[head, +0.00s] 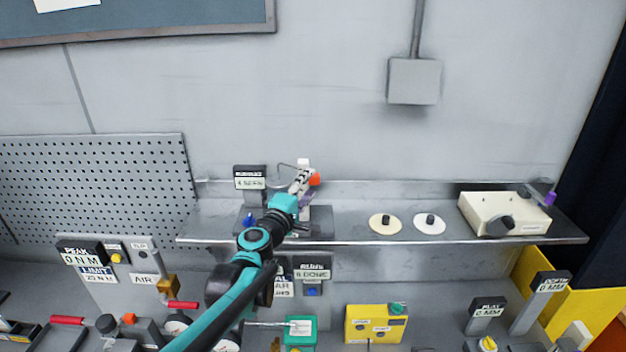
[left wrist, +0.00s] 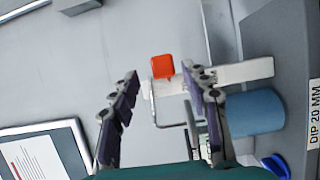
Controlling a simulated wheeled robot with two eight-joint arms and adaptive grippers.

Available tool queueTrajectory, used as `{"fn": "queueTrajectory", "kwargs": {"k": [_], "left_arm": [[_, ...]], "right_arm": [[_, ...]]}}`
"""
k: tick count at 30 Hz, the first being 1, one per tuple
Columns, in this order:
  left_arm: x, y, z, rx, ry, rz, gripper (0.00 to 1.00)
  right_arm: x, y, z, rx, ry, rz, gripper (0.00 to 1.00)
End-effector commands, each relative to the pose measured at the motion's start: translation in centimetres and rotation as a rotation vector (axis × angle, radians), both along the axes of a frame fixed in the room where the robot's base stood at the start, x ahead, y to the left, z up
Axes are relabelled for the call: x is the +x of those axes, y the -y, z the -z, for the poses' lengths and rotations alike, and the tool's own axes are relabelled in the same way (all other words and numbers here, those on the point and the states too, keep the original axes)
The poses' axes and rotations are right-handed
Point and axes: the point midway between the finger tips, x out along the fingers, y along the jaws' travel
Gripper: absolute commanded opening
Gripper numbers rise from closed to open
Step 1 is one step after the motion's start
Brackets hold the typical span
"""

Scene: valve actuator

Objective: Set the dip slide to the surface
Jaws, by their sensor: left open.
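The dip slide appears to be the white bar (left wrist: 250,72) with an orange-red knob (left wrist: 163,66) in the left wrist view. The knob (head: 314,179) also shows above the shelf in the head view. A grey part beside it carries a label (left wrist: 315,120) reading DIP 20 MM. My left gripper (head: 302,180) is open at the knob. In the left wrist view, the knob shows just beyond the gap between its fingertips (left wrist: 160,77); contact cannot be told. My arm hides part of the device in the head view. My right gripper is not in view.
A blue cylinder (left wrist: 255,112) stands close to one finger. The metal shelf (head: 345,222) also holds two round discs (head: 383,224) (head: 429,224) and a cream box (head: 500,213). A display (head: 249,178) stands left of the gripper. Several devices fill the bench below.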

Motion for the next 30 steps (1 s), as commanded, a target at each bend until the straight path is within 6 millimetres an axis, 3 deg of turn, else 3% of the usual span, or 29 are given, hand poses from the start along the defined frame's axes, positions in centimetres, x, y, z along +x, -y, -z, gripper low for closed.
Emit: {"fn": "queueTrajectory", "kwargs": {"k": [3,10,24,28,30], "left_arm": [[-2.6,-1.1,0.0,0.000,0.000,-0.001,0.47],[-5.9,-2.4,-0.1,0.000,0.000,0.000,0.47],[-6.8,-2.7,0.1,0.006,0.001,0.002,0.47],[-8.4,-2.4,2.5,0.091,0.006,0.033,0.47],[-10.2,-2.1,5.2,0.193,0.008,0.068,0.47]], "right_arm": [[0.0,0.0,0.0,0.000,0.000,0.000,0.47],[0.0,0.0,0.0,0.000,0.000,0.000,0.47],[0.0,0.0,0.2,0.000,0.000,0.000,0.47],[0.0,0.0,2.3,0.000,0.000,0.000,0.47],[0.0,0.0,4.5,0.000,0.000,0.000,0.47]]}}
